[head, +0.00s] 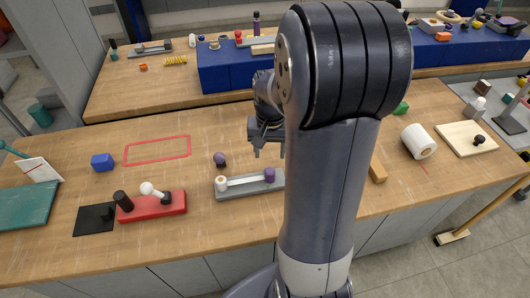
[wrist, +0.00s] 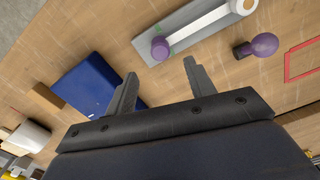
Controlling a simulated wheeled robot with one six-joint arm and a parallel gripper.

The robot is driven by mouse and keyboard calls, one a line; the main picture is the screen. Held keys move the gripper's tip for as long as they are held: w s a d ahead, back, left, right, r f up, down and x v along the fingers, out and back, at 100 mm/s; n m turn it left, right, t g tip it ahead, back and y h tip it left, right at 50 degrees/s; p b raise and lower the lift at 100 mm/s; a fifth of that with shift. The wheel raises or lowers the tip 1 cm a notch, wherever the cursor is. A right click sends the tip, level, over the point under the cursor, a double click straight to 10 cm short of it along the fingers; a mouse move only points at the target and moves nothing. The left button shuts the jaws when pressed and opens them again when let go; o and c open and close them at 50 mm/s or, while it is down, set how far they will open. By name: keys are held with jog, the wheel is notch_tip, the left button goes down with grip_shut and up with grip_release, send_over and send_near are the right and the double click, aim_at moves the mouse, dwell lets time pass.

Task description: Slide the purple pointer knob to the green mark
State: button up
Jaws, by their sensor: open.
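A grey slider base (head: 236,191) with a pale straight track lies on the near bench. The purple knob (head: 269,174) stands at the track's right end, and a white knob (head: 221,183) stands at the left end. My gripper (head: 268,154) is open and empty above and behind the base. In the wrist view my gripper (wrist: 159,68) has its fingers spread, apart from the purple knob.
A separate purple ball on a dark foot (head: 219,159) stands behind the base. A red block with knobs (head: 152,206), a blue cube (head: 102,162) and a red outline (head: 157,150) lie to the left. A blue panel (wrist: 92,85) is near one finger in the wrist view.

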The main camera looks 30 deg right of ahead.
aim_at(270, 170)
jog(key=shift+w+d+f, duration=0.2)
jog(key=shift+w+d, duration=0.1)
jog(key=shift+w, duration=0.05)
jog(key=shift+f, duration=0.2)
notch_tip(270, 170, down, 10)
jog(key=shift+f+p, duration=0.15)
jog(key=shift+p, duration=0.35)
jog(key=shift+c, duration=0.5)
grip_shut()
